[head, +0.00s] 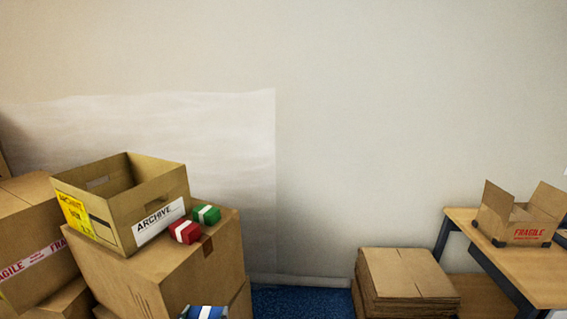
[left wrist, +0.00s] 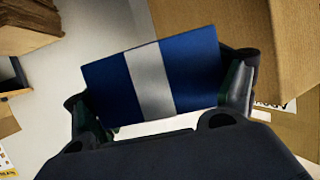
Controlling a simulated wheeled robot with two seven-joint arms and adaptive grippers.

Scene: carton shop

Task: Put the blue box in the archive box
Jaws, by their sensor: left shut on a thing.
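The blue box with a white band (left wrist: 195,70) is held between the two fingers of my left gripper (left wrist: 160,88). In the head view the blue box (head: 206,312) shows at the bottom edge, mostly cut off, in front of and below the large carton's top. The open archive box (head: 160,222) stands on the large carton, its white label facing front right. Its inside shows no contents, though its floor is partly hidden. A red box (head: 184,231) and a green box (head: 207,215) with white bands sit beside it on the same carton. My right gripper is in neither view.
The large carton (head: 160,272) bears the archive box. More cartons (head: 30,235) crowd the left. Flattened cardboard (head: 405,275) is stacked on the floor at centre right. A table (head: 525,265) with an open fragile carton (head: 518,232) stands at the right. Blue floor (head: 300,302) shows between.

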